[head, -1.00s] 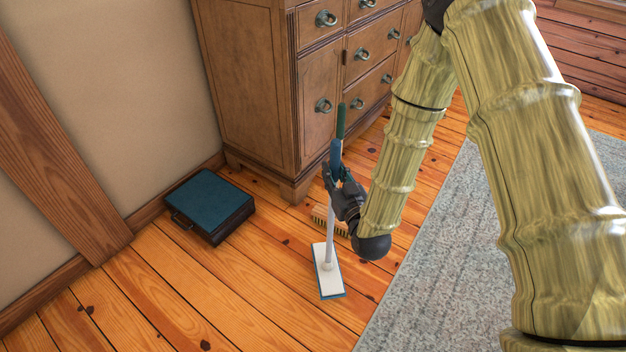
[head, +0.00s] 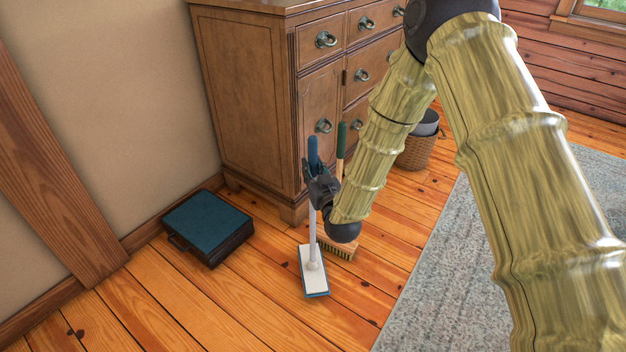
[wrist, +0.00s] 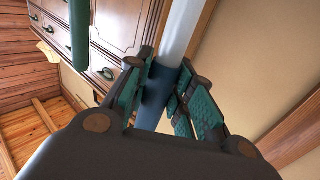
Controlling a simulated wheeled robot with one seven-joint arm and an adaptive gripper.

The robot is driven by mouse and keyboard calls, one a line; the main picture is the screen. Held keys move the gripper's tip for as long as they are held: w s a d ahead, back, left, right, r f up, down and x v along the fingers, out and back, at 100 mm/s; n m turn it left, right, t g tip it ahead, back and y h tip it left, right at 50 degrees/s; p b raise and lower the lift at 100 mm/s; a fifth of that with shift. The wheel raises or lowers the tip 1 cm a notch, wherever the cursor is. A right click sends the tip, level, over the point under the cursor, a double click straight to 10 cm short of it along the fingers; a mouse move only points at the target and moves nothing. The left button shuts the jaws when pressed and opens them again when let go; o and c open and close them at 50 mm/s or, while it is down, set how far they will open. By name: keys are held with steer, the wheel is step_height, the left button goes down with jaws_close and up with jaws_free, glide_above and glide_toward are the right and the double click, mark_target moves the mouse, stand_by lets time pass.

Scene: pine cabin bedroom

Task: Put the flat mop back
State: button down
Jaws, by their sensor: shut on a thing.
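The flat mop has a white head with blue edges (head: 314,270), a pale shaft and a blue grip. It stands nearly upright in front of the dresser, its head at floor level; whether it touches the boards I cannot tell. My gripper (head: 316,188) is shut around the upper part of the handle. In the wrist view my gripper's teal-padded fingers (wrist: 163,88) close on the dark blue part of the mop handle (wrist: 183,30).
A brush with a green-tipped handle (head: 341,139) and bristle head (head: 338,248) stands right behind the mop. The dresser (head: 255,100) is behind. A dark case (head: 207,221) lies left, a basket (head: 415,152) stands right. Floor in front is clear; a rug (head: 440,285) lies right.

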steer(key=shift+f+b, duration=0.65)
steer(key=shift+f, duration=1.05)
steer(key=c, duration=1.2)
jaws_free()
steer(key=shift+s+f, duration=0.1)
steer(key=shift+f, duration=0.05)
steer(key=shift+c, duration=0.2)
